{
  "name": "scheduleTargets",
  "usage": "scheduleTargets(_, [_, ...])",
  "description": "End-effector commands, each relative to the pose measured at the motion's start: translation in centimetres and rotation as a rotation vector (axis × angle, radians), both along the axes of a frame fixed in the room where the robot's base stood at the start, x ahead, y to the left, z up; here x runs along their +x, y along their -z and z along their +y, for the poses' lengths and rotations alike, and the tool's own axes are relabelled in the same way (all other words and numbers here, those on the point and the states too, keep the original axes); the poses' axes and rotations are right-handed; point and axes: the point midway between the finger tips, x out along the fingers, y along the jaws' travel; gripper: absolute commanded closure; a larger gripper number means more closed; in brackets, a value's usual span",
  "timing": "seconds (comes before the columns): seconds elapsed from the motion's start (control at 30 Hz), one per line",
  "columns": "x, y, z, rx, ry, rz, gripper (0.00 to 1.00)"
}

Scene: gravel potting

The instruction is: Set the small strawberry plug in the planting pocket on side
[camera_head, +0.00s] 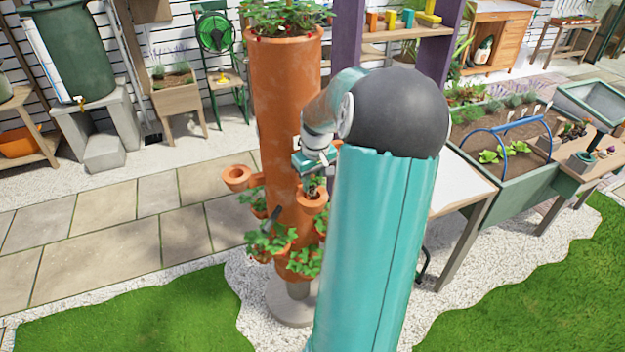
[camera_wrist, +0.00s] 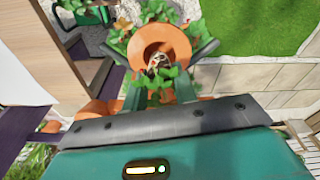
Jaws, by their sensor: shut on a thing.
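A tall terracotta tower planter (camera_head: 285,105) stands on a grey base with cup-shaped pockets on its side. My gripper (camera_head: 314,172) is beside the tower, partly hidden by my own arm. It is shut on the small strawberry plug (camera_head: 314,186), whose green leaves show below the hand. In the wrist view the plug (camera_wrist: 158,82) is between the fingers of my gripper (camera_wrist: 160,72), its pale, dark-flecked root end over an orange planting pocket (camera_wrist: 160,35). This pocket (camera_head: 312,201) is under the plug in the head view. I cannot tell whether the roots are inside the rim.
An empty-looking side pocket (camera_head: 236,177) juts out at the left of the tower. Leafy strawberry plants (camera_head: 268,240) fill lower pockets. A light-topped table (camera_head: 460,185) and a green planter bed (camera_head: 515,165) stand to the right. Paving (camera_head: 120,225) at the left is clear.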

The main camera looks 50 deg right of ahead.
Motion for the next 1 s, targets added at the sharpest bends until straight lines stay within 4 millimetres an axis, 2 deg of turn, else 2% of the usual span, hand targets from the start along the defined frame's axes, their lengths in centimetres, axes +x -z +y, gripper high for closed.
scheduleTargets(1.0, [0.0,1.8,0.0,0.000,0.000,0.000,0.79])
